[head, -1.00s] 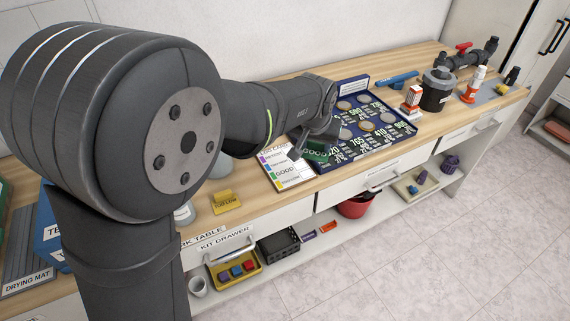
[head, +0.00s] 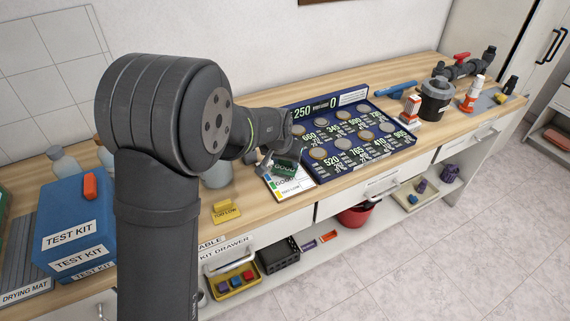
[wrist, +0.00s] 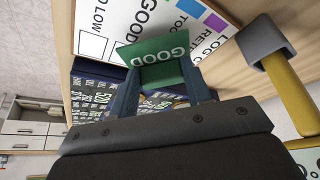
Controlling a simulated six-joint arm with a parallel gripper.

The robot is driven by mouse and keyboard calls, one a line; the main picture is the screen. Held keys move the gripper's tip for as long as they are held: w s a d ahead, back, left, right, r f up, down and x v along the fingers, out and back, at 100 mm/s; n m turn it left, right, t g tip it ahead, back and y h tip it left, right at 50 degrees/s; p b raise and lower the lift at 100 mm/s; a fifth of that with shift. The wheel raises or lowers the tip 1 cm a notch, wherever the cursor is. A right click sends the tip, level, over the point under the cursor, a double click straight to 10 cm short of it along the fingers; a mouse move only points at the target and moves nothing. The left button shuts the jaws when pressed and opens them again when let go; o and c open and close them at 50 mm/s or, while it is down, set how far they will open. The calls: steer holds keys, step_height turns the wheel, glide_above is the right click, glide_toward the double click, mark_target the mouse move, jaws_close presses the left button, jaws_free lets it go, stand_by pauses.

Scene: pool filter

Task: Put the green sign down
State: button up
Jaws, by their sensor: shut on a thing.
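The green sign (head: 287,166), lettered GOOD, is held in my gripper (head: 276,163) over the upper part of the white log card (head: 297,186). In the wrist view, the green sign (wrist: 152,52) sits between the two fingers of my gripper (wrist: 163,80), which are shut on it. Its lettering reads upside down there, and the white card (wrist: 112,18) lies behind it. I cannot tell whether the sign touches the card. My wrist and fingers hide part of the sign in the head view.
The blue board (head: 318,172) with several round discs lies just right of the card. A yellow sign (head: 227,212) stands near the counter's front edge. A grey jar (head: 217,175) is left of my gripper. A blue test kit box (head: 75,222) stands farther left.

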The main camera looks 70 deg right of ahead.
steer(key=shift+f, duration=0.85)
steer(key=shift+f, duration=0.1)
steer(key=shift+f, duration=0.1)
steer(key=o, duration=1)
steer(key=shift+r, duration=0.3)
steer(key=v, duration=1.1)
steer(key=shift+a+r, duration=0.15)
steer(key=shift+r, duration=0.25)
